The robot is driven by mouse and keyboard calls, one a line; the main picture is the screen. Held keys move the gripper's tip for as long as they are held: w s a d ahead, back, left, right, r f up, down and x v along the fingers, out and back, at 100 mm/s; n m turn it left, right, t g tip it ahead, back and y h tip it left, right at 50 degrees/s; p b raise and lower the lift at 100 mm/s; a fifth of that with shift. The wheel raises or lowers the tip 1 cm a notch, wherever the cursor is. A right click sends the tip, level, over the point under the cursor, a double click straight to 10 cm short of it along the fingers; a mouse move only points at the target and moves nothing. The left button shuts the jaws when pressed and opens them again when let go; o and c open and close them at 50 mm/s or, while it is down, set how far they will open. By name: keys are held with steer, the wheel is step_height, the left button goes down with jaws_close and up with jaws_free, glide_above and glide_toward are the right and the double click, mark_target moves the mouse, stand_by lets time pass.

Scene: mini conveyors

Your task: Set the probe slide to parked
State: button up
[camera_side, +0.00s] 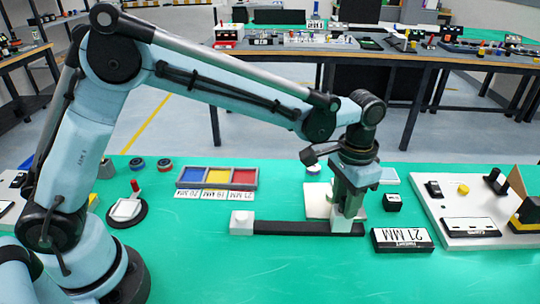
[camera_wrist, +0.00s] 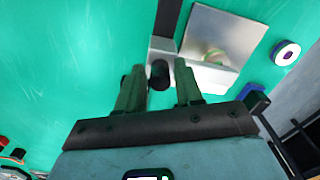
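The probe slide's long black rail (camera_side: 300,228) lies on the green table, with a white block (camera_side: 242,222) at its left end. My gripper (camera_side: 347,216) points down over the right end of the rail. In the wrist view, my two fingers (camera_wrist: 159,82) stand apart on either side of a small black knob (camera_wrist: 159,76). The knob is in front of a pale grey block (camera_wrist: 160,54) at the rail's near end. I cannot tell whether the fingers touch the knob. The rail (camera_wrist: 168,20) runs away upward there. No parked mark is readable.
A pale square plate (camera_side: 318,201) lies behind the rail, close to my gripper. A white board (camera_side: 450,215) is farther right. A three-colour tray (camera_side: 198,185) is behind left. The front table is clear.

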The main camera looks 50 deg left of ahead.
jaws_close()
steer(key=s+a, duration=0.9)
steer(key=shift+s+a, duration=0.3)
steer(key=shift+a, duration=0.05)
steer(key=shift+o, duration=1.4)
jaws_free()
steer(key=shift+d, duration=0.1)
step_height(320, 180, up, 12)
steer(key=s+a+f+n+t, duration=0.4)
steer(key=a+t, duration=0.3)
steer(key=a, duration=0.2)
steer(key=shift+s+a+f, duration=0.2)
steer(key=shift+a+f, duration=0.15)
steer(key=shift+f, duration=0.15)
